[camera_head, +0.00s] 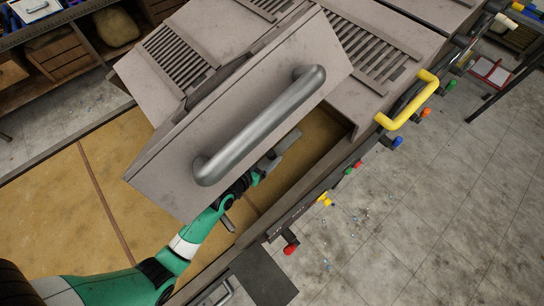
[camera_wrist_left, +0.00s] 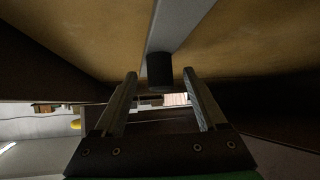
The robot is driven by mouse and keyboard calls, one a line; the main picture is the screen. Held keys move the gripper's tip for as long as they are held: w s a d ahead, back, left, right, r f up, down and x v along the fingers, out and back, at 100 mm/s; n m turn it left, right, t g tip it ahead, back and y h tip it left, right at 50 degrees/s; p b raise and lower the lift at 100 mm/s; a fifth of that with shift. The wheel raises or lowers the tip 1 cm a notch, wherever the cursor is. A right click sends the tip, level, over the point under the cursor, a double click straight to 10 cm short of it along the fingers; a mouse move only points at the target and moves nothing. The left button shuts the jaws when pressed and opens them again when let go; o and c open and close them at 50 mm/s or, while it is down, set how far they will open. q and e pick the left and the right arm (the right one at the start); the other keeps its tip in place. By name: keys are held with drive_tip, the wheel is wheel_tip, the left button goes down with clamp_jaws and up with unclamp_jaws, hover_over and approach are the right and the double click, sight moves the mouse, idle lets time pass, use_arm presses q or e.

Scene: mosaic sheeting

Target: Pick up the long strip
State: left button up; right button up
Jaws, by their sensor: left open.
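In the left wrist view, a long grey strip (camera_wrist_left: 178,25) runs across the tan surface from the top edge toward my gripper. A short dark block (camera_wrist_left: 160,70) sits at its near end; I cannot tell whether they are joined. My left gripper (camera_wrist_left: 162,85) is open, with one finger on each side below the block, and nothing is visibly clamped. In the head view, my left gripper (camera_head: 282,150) reaches under the raised grey panel, which partly hides it. The strip cannot be made out there. My right gripper is not in view.
The grey panel with a metal handle (camera_head: 260,125) overhangs my left arm. Slotted grey covers (camera_head: 365,50) lie behind it. The open tan bed (camera_head: 105,180) has thin dividers and a raised side wall. A yellow handle (camera_head: 408,100) and coloured knobs line the right edge.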

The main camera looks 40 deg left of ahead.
use_arm(q)
drive_tip(key=shift+x, duration=1.2)
clamp_jaws()
idle(0.3)
